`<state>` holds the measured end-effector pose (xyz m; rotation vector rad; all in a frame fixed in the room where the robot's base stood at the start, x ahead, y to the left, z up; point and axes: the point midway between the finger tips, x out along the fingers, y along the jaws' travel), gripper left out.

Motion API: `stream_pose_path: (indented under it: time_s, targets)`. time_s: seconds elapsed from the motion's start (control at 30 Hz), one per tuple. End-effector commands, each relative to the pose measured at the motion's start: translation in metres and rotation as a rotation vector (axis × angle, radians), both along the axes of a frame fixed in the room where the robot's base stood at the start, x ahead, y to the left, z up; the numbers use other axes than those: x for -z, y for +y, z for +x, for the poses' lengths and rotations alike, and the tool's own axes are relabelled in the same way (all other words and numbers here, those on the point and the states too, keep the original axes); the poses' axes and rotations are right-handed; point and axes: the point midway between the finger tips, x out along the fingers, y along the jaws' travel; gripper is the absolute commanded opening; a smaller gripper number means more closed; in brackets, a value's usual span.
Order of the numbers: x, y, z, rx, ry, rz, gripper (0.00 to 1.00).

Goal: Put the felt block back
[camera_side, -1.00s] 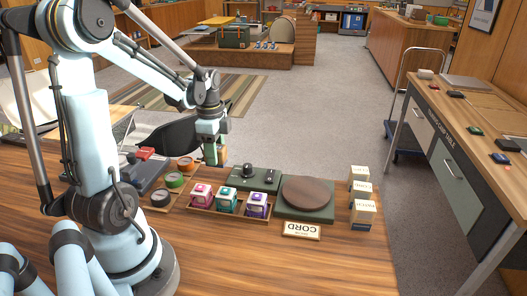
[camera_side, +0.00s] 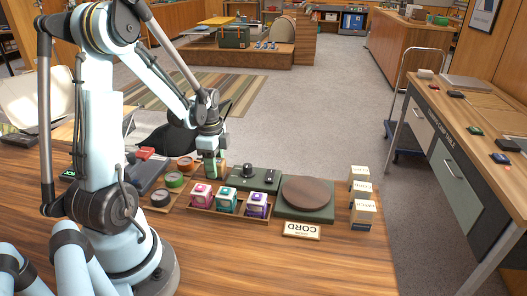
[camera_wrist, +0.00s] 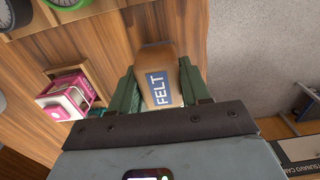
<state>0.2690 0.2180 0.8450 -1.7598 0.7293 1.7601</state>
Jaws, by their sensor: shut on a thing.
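The felt block (camera_wrist: 158,72) is tan with a blue label reading FELT, and fills the middle of the wrist view. My gripper (camera_wrist: 156,92) is shut on it, with a green finger on each side. In the side view my gripper (camera_side: 211,173) points down near the back edge of the wooden table, behind the tray of coloured cubes. The block is mostly hidden by the fingers there. I cannot tell whether the block touches the table.
A wooden tray (camera_side: 232,213) holds pink, teal and purple cubes. Left of it, round spools (camera_side: 174,180) sit in a holder. To the right are a green base with a brown disc (camera_side: 306,191), a CORD sign (camera_side: 302,231) and several labelled blocks (camera_side: 363,212). The front table is clear.

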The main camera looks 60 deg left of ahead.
Motion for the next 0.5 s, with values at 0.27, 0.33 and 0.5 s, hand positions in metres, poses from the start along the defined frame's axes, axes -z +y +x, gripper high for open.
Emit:
stream_pose_path:
  time_s: [0.27,0.33,0.5]
  targets:
    - [0.0001,0.0000,0.0000,0.000,0.000,0.000,0.72]
    - [0.0001,0.0001,0.0001,0.000,0.000,0.000,0.72]
    - [-0.0017,0.0000,0.0000,0.000,0.000,0.000,0.72]
